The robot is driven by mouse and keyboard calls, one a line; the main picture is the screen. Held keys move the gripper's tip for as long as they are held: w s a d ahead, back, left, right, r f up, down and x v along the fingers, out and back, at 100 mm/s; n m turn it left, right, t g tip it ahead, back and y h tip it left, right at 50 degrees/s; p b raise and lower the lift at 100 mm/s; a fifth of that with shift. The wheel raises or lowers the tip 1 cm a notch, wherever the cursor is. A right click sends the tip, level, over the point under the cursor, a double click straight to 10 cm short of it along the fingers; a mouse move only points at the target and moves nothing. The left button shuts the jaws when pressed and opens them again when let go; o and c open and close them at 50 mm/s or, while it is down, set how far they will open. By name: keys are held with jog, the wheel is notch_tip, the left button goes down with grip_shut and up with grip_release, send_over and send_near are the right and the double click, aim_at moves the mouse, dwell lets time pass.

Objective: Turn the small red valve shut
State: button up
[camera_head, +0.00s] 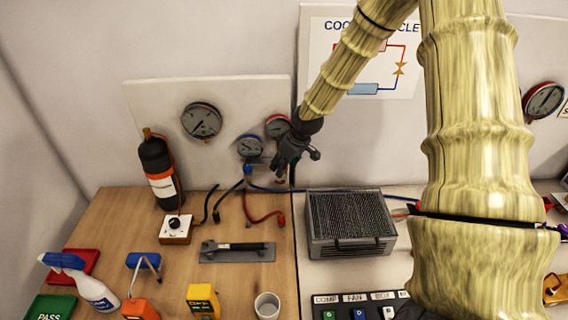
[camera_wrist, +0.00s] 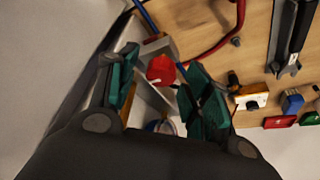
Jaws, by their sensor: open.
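The small red valve (camera_wrist: 161,70) shows in the wrist view as a red knob beside a grey metal block (camera_wrist: 158,47). My gripper (camera_wrist: 160,64) is open, with one teal-padded finger on each side of the knob. I cannot tell whether either finger touches it. In the head view my gripper (camera_head: 283,163) is at the gauge manifold, just right of the blue-rimmed gauge (camera_head: 249,147) and below the red-rimmed gauge (camera_head: 278,125). It hides the red valve there.
Red and blue hoses hang near the manifold; the red hose (camera_wrist: 208,42) passes close by in the wrist view. A black cylinder (camera_head: 157,170) stands left. A grey finned box (camera_head: 350,222) stands right.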

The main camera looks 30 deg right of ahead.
jog(key=shift+c, duration=0.2)
jog(key=c, duration=1)
jog(key=m+b, duration=0.1)
jog(key=m, duration=0.1)
jog(key=m+h+b, duration=0.1)
jog(key=m, duration=0.1)
jog(key=shift+w+a+h, duration=0.1)
jog(key=shift+h, duration=0.2)
jog(key=m+h, duration=0.1)
jog(key=m, duration=0.1)
jog(key=m+b, duration=0.1)
jog(key=m, duration=0.1)
jog(key=shift+a+m+h, duration=0.1)
jog(key=shift+m+h, duration=0.3)
jog(key=m, duration=0.2)
jog(key=m+g+h, duration=0.1)
jog(key=m, duration=0.1)
jog(key=shift+w+a+r+m, duration=0.1)
jog(key=shift+w+m, duration=0.05)
jog(key=shift+m, duration=0.15)
jog(key=m+g+h+p, duration=0.1)
jog(key=m+g, duration=0.1)
jog(key=m, duration=0.2)
jog(key=shift+w, duration=0.1)
jog(key=shift+m, duration=0.3)
